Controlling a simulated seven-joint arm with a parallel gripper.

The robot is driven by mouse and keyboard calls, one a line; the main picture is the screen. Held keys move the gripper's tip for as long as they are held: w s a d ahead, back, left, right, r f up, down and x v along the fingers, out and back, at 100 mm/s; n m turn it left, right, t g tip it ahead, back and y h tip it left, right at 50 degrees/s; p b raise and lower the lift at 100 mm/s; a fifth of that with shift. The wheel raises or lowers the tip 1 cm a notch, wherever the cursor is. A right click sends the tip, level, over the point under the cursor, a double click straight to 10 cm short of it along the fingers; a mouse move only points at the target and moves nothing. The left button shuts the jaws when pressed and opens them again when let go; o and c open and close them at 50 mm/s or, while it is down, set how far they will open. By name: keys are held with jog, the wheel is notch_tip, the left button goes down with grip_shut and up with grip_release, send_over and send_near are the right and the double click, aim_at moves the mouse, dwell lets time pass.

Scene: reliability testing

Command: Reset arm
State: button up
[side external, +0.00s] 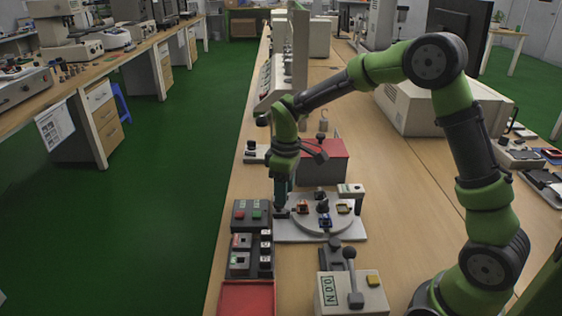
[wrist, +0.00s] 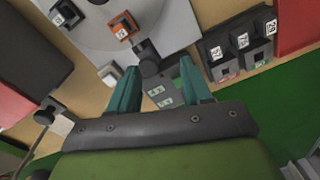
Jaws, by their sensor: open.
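My green arm reaches across the bench from the right in the side view. My gripper (side external: 281,209) points down at the left edge of a round grey turntable (side external: 337,226) on a white plate. In the wrist view the two teal fingers of my gripper (wrist: 157,73) are apart, with nothing held between them. A small black block (wrist: 148,60) shows between the fingertips, beyond them; I cannot tell the gap. An orange-topped part (wrist: 123,29) sits on the turntable. A dark button box (side external: 250,214) stands just left of and in front of the gripper.
A dark rack (side external: 240,256) holds several labelled modules, with a red tray (side external: 247,299) in front. A red-topped box (side external: 323,166) is behind the turntable. Bare bench (side external: 393,180) lies to the right.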

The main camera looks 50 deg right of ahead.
jog(key=s+a+r+m+t, duration=0.1)
jog(key=s+r+m+t, duration=0.2)
jog(key=s+r, duration=0.4)
jog(key=s+a+r+m+t+y, duration=0.1)
jog(key=s+r+m+t, duration=0.3)
jog(key=s, duration=0.9)
notch_tip(320, 180, up, 4)
jog(key=shift+s+r+m+y, duration=0.25)
jog(key=shift+m+y, duration=0.05)
jog(key=shift+m, duration=0.8)
